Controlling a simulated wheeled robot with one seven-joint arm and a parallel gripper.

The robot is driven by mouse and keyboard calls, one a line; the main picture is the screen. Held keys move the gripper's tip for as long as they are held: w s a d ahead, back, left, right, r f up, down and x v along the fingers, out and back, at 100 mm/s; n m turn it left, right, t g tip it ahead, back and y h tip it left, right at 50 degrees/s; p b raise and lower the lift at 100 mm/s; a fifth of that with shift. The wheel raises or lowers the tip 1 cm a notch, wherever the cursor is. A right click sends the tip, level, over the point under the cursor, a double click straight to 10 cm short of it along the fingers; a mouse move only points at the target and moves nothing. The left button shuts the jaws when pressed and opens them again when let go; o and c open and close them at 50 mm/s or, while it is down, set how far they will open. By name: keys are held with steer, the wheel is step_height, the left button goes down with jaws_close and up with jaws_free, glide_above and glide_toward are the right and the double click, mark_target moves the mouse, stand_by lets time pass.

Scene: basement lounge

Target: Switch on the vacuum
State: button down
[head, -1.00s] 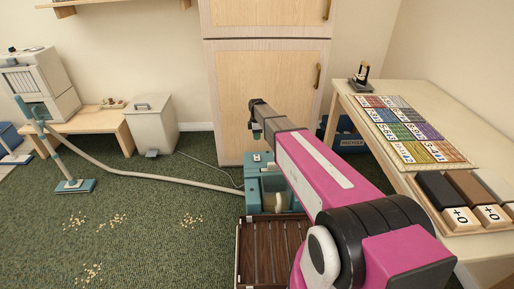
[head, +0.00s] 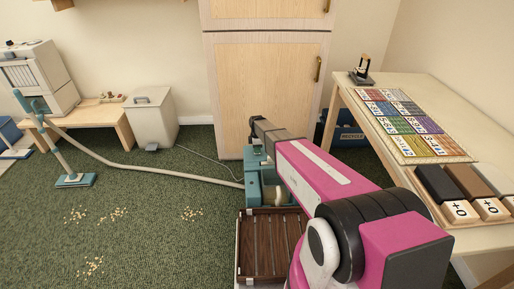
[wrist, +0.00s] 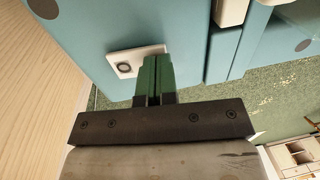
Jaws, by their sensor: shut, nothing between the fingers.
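The vacuum's teal body (head: 252,190) stands on the carpet in front of the wooden cabinet, partly hidden by my arm. In the wrist view, the teal body (wrist: 95,30) carries a white plate (wrist: 120,56) with a dark-ringed round button or switch (wrist: 124,69). My gripper (wrist: 154,62) has its green fingers shut and empty. Its tips overlap the plate's right part, beside the round button; I cannot tell whether they touch. In the head view my gripper is at the vacuum's top.
The cabinet (head: 265,95) stands close behind. A table (head: 385,125) with colored cards is on the right. Crumbs (head: 95,215) lie on open carpet at left.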

steer(key=shift+f, duration=0.3)
steer(key=shift+s+r, duration=0.1)
steer(key=shift+r, duration=0.05)
stand_by(0.3)
steer(key=shift+r, duration=0.65)
step_height(320, 180, up, 14)
steer(key=s, duration=0.1)
steer(key=shift+s, duration=0.35)
stand_by(0.4)
